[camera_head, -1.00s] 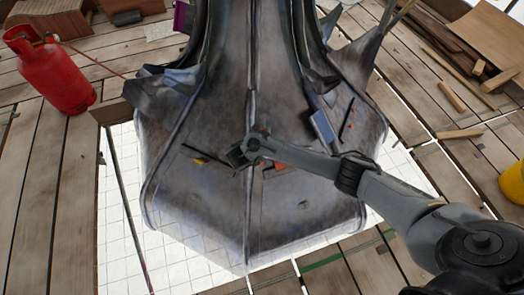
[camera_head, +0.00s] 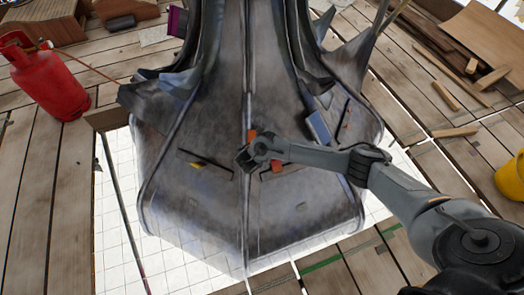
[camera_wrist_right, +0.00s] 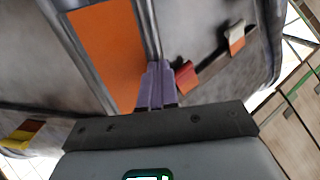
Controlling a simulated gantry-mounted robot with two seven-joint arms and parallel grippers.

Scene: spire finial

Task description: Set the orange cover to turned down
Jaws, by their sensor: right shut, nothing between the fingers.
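The orange cover (camera_wrist_right: 105,45) shows in the right wrist view as a flat orange panel left of a raised seam, close to my fingers. In the head view a small orange patch (camera_head: 251,133) shows at the central seam, just above my right gripper (camera_head: 243,160); most of it is hidden or edge-on. In the wrist view my right gripper (camera_wrist_right: 157,85) has its purple fingers together and empty, by the panel's lower right edge. I cannot tell whether they touch it. My left gripper is not in view.
The grey spire finial (camera_head: 205,120) fills the middle. A slot with a red lever (camera_wrist_right: 187,75) and a pale-tipped lever (camera_wrist_right: 235,38) lies right of the seam. A yellow lever (camera_head: 197,164) sits to the left. A red gas cylinder (camera_head: 48,80) stands at far left.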

